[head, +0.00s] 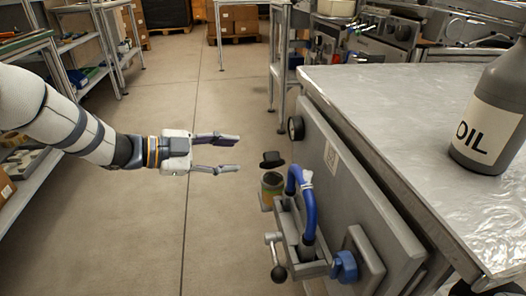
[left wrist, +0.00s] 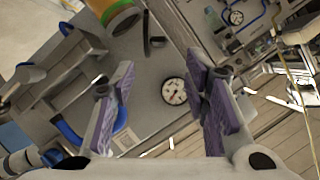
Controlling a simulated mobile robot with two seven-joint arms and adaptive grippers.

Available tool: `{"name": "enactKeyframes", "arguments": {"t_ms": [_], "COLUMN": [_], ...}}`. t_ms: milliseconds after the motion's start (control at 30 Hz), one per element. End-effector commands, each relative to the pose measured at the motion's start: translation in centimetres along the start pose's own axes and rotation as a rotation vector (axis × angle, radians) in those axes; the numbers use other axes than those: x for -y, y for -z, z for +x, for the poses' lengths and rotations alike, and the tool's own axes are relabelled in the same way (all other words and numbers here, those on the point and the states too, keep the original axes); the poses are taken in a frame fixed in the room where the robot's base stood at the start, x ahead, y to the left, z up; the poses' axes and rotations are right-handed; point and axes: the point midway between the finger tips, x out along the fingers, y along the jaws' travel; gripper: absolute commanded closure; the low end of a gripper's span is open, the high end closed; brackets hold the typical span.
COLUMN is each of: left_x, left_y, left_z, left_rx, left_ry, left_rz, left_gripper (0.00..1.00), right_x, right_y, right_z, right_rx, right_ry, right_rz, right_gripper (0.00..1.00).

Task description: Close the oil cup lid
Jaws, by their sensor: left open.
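The oil cup (head: 271,185) is a small orange and green cylinder on the side of the machine, near the middle of the head view. Its dark lid (head: 271,159) stands up above the cup's mouth, apart from the rim, so the cup is open. In the left wrist view the cup (left wrist: 112,10) is cut off by the top edge, with the dark lid (left wrist: 152,38) beside it. My left gripper (head: 238,153) is open and empty, level with the lid and a short way left of it, fingers pointing right. My right gripper is not in view.
A blue hose (head: 308,205) curves up just right of the cup. A lever with a dark knob (head: 279,273) sticks out below. A grey bottle marked OIL (head: 487,115) stands on the metal-topped bench (head: 400,105). The floor under my left arm is clear.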

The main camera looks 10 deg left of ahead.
Motion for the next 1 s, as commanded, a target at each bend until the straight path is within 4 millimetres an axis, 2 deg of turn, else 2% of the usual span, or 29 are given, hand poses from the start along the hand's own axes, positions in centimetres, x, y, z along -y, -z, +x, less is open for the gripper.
{"name": "enactKeyframes", "arguments": {"t_ms": [33, 100, 300, 467, 700, 733, 767, 900, 1000], "left_x": [-0.4, -0.4, -0.3, -0.2, -0.1, -0.1, -0.1, -0.1, -0.1], "left_y": [-0.3, -0.3, -0.3, -0.2, -0.1, -0.1, -0.1, -0.1, -0.1], "left_z": [1.6, 3.5, 7.7, 9.2, 9.3, 9.3, 9.3, 9.3, 9.3], "left_rx": [-0.001, -0.001, -0.001, -0.001, -0.001, -0.001, -0.001, -0.001, -0.001], "left_ry": [-0.004, -0.003, -0.002, -0.001, 0.000, 0.000, 0.000, 0.000, 0.000], "left_rz": [-0.001, -0.003, -0.004, -0.004, -0.005, -0.005, -0.005, -0.004, -0.004], "left_gripper": [0.58, 0.58, 0.58, 0.58, 0.58, 0.61, 0.67, 0.99, 1.00], "right_x": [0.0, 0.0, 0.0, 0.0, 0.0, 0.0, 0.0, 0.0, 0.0], "right_y": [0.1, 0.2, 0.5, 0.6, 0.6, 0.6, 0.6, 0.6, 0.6], "right_z": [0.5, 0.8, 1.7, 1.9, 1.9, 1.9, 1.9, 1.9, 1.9], "right_rx": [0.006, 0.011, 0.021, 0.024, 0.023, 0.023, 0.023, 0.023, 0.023], "right_ry": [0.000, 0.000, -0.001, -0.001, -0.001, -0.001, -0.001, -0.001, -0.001], "right_rz": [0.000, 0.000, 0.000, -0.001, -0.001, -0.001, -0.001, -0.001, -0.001], "right_gripper": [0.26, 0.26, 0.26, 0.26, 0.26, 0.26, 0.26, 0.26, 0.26]}}
